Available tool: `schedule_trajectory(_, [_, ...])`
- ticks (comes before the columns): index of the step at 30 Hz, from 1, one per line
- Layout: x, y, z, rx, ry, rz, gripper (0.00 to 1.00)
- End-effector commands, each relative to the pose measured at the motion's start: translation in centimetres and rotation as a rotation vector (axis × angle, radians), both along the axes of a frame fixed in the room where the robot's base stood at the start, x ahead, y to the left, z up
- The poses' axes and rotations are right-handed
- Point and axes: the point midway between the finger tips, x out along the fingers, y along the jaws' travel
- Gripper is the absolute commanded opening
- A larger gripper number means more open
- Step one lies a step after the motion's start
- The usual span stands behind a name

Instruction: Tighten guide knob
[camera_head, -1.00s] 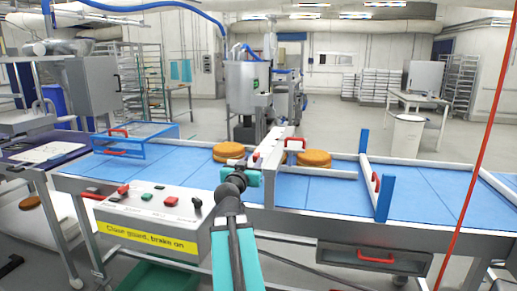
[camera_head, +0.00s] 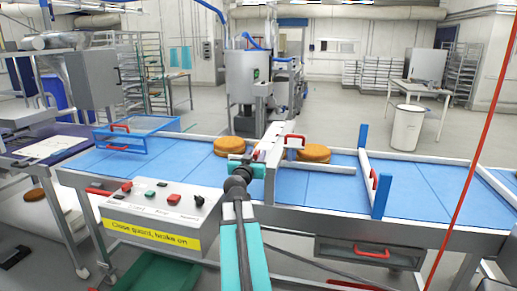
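My gripper (camera_head: 246,167) is over the blue conveyor (camera_head: 318,194), just left of the grey guide block (camera_head: 270,152). It is seen from behind, so its fingertips and anything between them are hidden. I cannot tell whether it touches the block. A red handle-like part (camera_head: 295,138) sits on top of the block. Another red knob or handle (camera_head: 374,179) is on the blue-ended guide frame (camera_head: 383,196) to the right. Which of these is the guide knob is not clear.
Round orange-brown cakes (camera_head: 228,146) (camera_head: 314,153) lie on the belt either side of the block. A control box (camera_head: 160,212) with buttons and a yellow label stands at the front left. A blue guard frame (camera_head: 135,137) stands over the left belt. A red cable (camera_head: 470,170) hangs at right.

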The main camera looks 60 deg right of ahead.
Motion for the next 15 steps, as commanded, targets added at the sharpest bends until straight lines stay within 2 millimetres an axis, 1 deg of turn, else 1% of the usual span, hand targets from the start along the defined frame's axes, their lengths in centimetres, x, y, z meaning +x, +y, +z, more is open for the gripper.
schedule_trajectory(1, [0.2, -0.7, 0.1, 0.001, 0.001, -0.001, 0.34])
schedule_trajectory(3, [0.4, -1.3, 0.1, 0.001, 0.001, -0.001, 0.34])
schedule_trajectory(15, [1.5, -4.7, 0.1, 0.001, 0.0, -0.001, 0.34])
